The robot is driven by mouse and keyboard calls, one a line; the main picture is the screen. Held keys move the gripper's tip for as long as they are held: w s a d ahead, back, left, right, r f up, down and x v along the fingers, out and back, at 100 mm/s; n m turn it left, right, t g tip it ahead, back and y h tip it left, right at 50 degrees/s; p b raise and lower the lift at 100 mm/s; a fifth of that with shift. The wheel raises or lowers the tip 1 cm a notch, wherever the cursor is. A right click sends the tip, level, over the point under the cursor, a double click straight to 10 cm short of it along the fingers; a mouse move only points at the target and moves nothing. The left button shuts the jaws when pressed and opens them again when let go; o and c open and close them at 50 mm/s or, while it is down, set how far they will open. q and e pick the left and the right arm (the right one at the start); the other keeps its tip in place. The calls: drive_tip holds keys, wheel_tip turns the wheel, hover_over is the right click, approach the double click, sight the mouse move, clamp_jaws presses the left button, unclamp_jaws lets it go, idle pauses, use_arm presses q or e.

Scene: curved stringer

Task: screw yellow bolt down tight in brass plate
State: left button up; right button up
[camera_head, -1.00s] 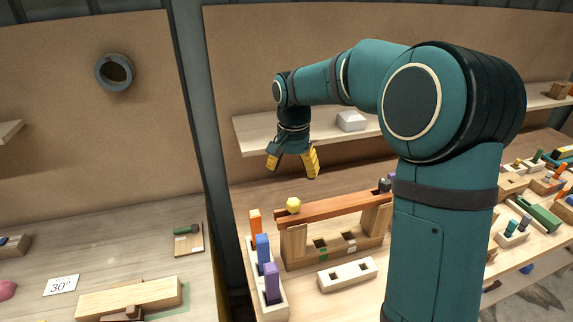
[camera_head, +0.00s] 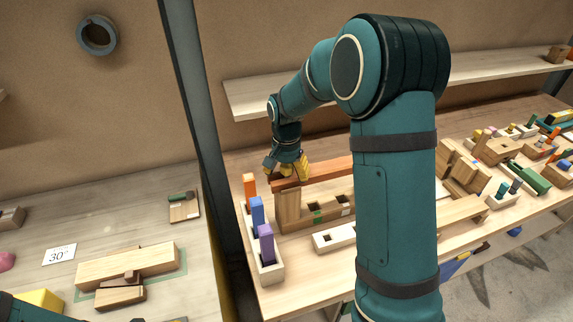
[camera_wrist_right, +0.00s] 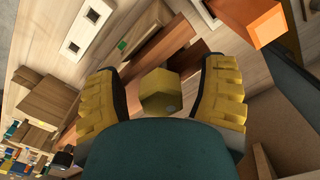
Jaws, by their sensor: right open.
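The yellow bolt (camera_wrist_right: 158,92) has a hexagonal head and shows end-on in the right wrist view, between the two yellow fingers. My right gripper (camera_wrist_right: 164,95) is open around it, with a small gap on each side. In the head view my right gripper (camera_head: 288,170) points down at the left end of a reddish-brown bar (camera_head: 335,170), where its fingers hide the bolt. The bar lies across wooden uprights. I cannot make out a separate brass plate; the fingers and the bolt cover that spot. My left gripper is not clearly visible.
A rack with orange, blue and purple pegs (camera_head: 266,243) stands close by on the left. A pale block with square holes (camera_head: 333,238) lies in front. My right arm hides part of the bench. Many coloured parts fill the right side. A shelf (camera_head: 250,98) runs behind.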

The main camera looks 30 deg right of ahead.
clamp_jaws()
use_arm(q)
wheel_tip(320, 180, up, 2)
drive_tip(key=shift+s+r+p, duration=0.1)
drive_tip(key=shift+p, duration=0.95)
use_arm(e)
drive_tip(key=m, duration=0.3)
drive_tip(key=shift+a+m, duration=0.1)
drive_tip(key=shift+m, duration=0.3)
use_arm(q)
drive_tip(key=shift+r+p, duration=0.75)
use_arm(e)
drive_tip(key=m, duration=0.2)
drive_tip(key=shift+f+m, duration=0.1)
drive_tip(key=shift+m, duration=0.3)
drive_tip(key=shift+f+m, duration=0.15)
drive_tip(key=shift+m, duration=0.35)
use_arm(q)
drive_tip(key=shift+a, duration=0.1)
use_arm(e)
drive_tip(key=shift+f, duration=0.1)
